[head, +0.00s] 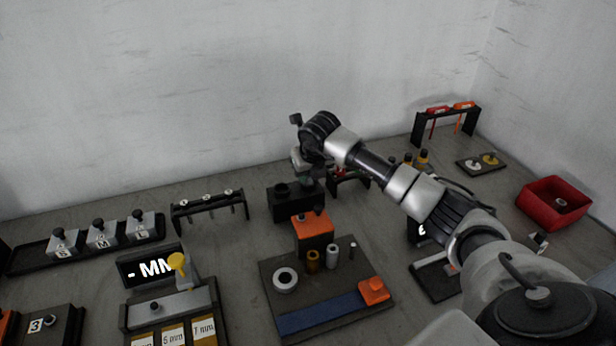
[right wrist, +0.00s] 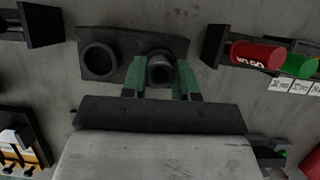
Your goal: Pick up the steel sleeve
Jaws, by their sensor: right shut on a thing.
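The steel sleeve (right wrist: 161,69), a dark grey hollow cylinder, shows end-on in the right wrist view between the green fingers of my right gripper (right wrist: 160,80). The gripper is shut on it. Behind it is a black block (right wrist: 122,45) with an empty round socket (right wrist: 99,59) to the left; I cannot tell whether the sleeve still touches the block. In the head view my right gripper (head: 305,181) is over the black block (head: 283,206) near the back of the table, and the sleeve is hidden there. My left gripper is not in view.
A dark board (head: 268,303) in front carries a white ring, a brass piece, a grey cylinder and orange blocks. Racks (head: 209,205) stand left and right of the black block. A red bin (head: 536,211) is at the far right. Red and green gauges (right wrist: 258,54) lie right of the gripper.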

